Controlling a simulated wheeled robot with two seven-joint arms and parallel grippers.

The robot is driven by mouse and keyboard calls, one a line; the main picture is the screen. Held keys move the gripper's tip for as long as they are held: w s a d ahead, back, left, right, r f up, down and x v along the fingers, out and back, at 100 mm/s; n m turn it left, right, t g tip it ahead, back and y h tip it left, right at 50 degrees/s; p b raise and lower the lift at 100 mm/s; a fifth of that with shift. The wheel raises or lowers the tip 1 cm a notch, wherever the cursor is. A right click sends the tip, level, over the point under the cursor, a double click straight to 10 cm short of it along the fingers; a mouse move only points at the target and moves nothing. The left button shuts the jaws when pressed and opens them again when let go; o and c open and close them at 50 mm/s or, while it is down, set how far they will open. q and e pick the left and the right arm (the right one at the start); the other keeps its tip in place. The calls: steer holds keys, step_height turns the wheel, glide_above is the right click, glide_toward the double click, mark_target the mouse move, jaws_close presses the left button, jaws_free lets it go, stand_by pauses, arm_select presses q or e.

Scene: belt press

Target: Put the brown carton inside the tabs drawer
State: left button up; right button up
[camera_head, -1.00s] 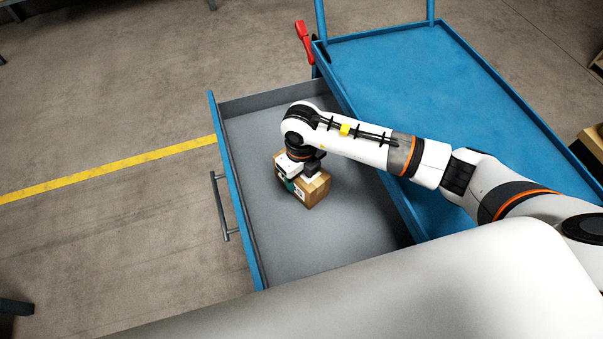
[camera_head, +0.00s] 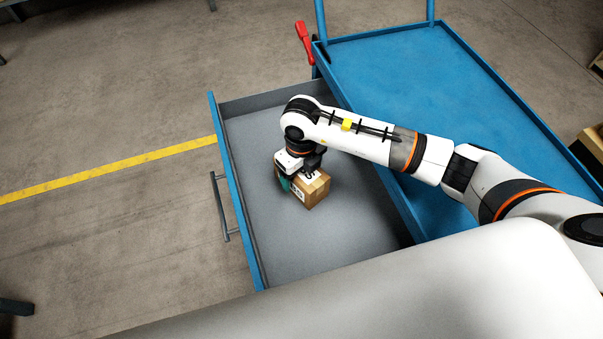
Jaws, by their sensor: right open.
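The brown carton (camera_head: 317,192) sits on the grey floor of the open drawer (camera_head: 300,246), in its middle part. It has white labels with dark print. My right gripper (camera_head: 299,180) is just above and at the far left side of the carton, pointing down, with its jaws open. The wrist hides the carton's far top part, and I cannot tell whether a finger touches it. The drawer has a blue front and a bar handle (camera_head: 219,206) on its left side. My left gripper is out of view.
The drawer belongs to a blue cart with an empty blue tray top (camera_head: 425,68) to the right. A red lever (camera_head: 304,36) stands at the cart's far left corner. Much of the drawer floor is free. A yellow line (camera_head: 110,170) crosses the floor at left.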

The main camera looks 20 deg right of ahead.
step_height(320, 180, up, 10)
steer(key=shift+r, duration=0.15)
stand_by(0.6)
